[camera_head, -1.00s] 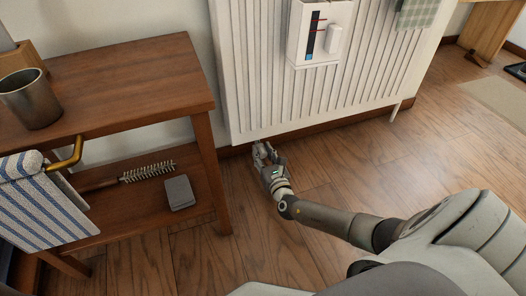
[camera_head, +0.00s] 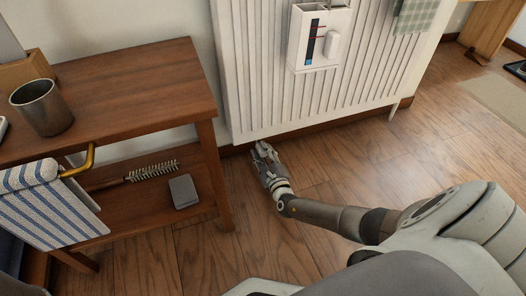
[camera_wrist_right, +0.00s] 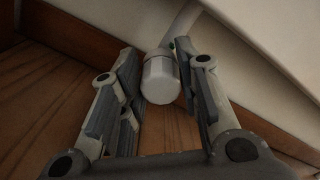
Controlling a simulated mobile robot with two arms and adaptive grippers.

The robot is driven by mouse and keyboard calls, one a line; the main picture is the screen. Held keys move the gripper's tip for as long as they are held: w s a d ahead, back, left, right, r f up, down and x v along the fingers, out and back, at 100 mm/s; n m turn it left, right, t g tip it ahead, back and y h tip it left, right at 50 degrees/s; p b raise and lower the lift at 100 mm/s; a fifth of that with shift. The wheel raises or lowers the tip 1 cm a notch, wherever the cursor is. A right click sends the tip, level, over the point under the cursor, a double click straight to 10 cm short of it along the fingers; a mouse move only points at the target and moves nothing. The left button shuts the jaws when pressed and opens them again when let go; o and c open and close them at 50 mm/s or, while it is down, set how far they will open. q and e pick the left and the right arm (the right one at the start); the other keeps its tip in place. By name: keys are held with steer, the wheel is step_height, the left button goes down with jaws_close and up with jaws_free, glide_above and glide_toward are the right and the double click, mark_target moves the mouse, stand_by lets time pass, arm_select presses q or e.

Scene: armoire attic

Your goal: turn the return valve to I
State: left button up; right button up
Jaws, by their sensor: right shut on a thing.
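The return valve (camera_wrist_right: 160,80) shows in the right wrist view as a white round cap at the foot of a pale pipe (camera_wrist_right: 182,24), below the radiator (camera_head: 270,90). A tiny green spot shows beside it; no I mark is readable. My right gripper (camera_head: 263,148) is low at the radiator's lower left corner. In the wrist view its two fingers are on either side of the cap, shut on it. In the head view the gripper hides the valve. My left gripper is not in view.
A wooden side table (camera_head: 150,75) stands at the left with a metal cup (camera_head: 43,108), a striped cloth (camera_head: 45,205), and a brush (camera_head: 152,171) and grey block (camera_head: 183,191) on its lower shelf. A white holder (camera_head: 318,40) hangs on the radiator.

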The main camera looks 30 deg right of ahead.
steer(key=shift+n, duration=0.4)
steer(key=o, duration=1)
steer(key=v, duration=1.2)
steer(key=shift+f, duration=0.1)
